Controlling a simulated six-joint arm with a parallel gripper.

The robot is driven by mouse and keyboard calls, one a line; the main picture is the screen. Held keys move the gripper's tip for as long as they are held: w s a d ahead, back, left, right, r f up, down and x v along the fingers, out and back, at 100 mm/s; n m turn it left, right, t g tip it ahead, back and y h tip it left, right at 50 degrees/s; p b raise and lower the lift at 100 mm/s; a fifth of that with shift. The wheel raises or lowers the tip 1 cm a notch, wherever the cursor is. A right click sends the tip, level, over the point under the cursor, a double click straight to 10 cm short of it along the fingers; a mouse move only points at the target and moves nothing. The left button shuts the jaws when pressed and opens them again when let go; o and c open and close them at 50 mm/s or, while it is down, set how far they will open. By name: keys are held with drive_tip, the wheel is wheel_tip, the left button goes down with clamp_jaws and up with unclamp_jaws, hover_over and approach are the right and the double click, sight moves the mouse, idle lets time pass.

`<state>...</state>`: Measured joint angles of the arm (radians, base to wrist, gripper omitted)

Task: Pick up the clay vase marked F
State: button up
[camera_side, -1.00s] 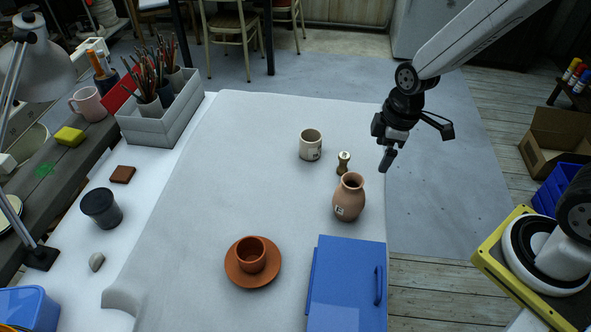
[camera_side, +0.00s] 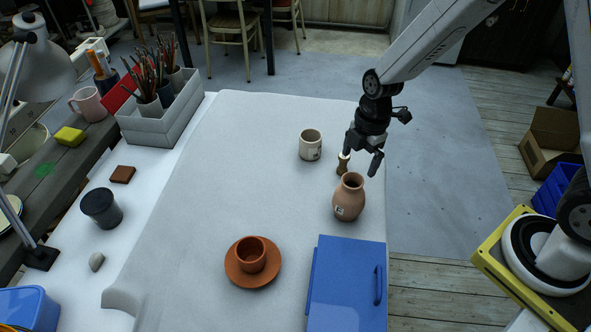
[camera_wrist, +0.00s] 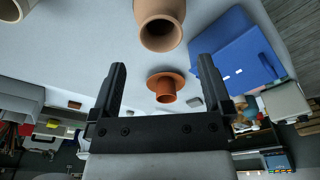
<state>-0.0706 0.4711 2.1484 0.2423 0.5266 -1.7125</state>
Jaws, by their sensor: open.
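The clay vase (camera_side: 349,198) stands upright on the cloth-covered table, tan with a narrow neck and a small label marked F on its front. In the side view my gripper (camera_side: 361,163) is just above and behind the vase mouth, pointing down, open and empty. A small dark brass-like piece (camera_side: 343,165) stands behind the vase, partly covered by a finger. In the wrist view the vase (camera_wrist: 160,15) is at the top, its mouth facing the camera, beyond the open fingers (camera_wrist: 162,75). Nothing is between the fingers close up.
A terracotta cup (camera_side: 251,255) on a saucer (camera_side: 236,275) is front left. A blue case (camera_side: 345,280) lies close in front. The table's middle left is clear.

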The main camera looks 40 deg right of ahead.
sight(353, 180)
drive_tip(key=shift+a+f, duration=0.15)
drive_tip(key=shift+f, duration=1.05)
drive_tip(key=shift+f, duration=0.1)
drive_tip(key=shift+a+f, duration=0.2)
drive_tip(key=shift+f, duration=1.05)
drive_tip(key=shift+a+f, duration=0.15)
drive_tip(key=shift+f, duration=1.05)
clamp_jaws()
